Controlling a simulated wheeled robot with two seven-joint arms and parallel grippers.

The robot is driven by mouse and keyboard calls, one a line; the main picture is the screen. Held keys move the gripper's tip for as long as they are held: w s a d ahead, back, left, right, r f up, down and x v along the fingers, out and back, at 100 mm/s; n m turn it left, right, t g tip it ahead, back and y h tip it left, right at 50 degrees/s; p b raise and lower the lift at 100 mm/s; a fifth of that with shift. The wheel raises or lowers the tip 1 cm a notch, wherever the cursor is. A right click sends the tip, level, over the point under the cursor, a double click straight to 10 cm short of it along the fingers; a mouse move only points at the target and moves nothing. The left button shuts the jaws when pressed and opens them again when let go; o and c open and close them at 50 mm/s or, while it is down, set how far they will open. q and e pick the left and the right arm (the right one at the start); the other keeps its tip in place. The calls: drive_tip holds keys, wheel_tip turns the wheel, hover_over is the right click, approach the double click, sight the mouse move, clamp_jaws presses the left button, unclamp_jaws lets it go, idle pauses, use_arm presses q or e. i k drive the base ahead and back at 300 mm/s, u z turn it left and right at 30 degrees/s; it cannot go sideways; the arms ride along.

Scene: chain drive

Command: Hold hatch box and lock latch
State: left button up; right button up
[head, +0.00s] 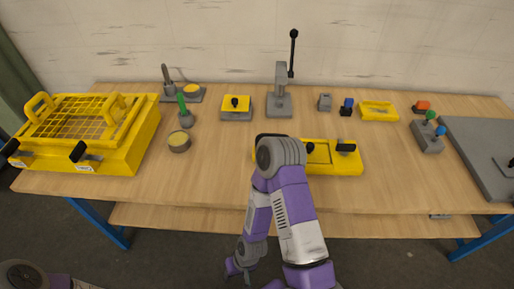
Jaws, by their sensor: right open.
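A yellow box (352,164) lies at the table's front middle. It has a black knob and a black-topped part at its right; its left part is hidden behind my right arm. A larger yellow box (125,155) with a mesh top and two yellow handles stands at the left, with black levers (80,151) on its front. I cannot tell which one is the hatch box, or whether a latch is locked. My right gripper (240,267) is open and small in view, below the table's front edge, apart from both boxes. My left gripper is not in view.
A grey lever press (279,102), a small yellow-topped block (236,115) and a yellow tray (379,118) stand along the back. A round pot (179,148) is right of the mesh-topped box. A grey panel (480,145) lies at right. The wooden table (215,170) is bare around its middle.

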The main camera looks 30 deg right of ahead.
sight(343, 149)
drive_tip(key=u, duration=0.25)
drive_tip(key=k, duration=0.8)
drive_tip(key=z, duration=1.5)
drive_tip(key=i, duration=0.1)
drive_tip(key=u, duration=0.05)
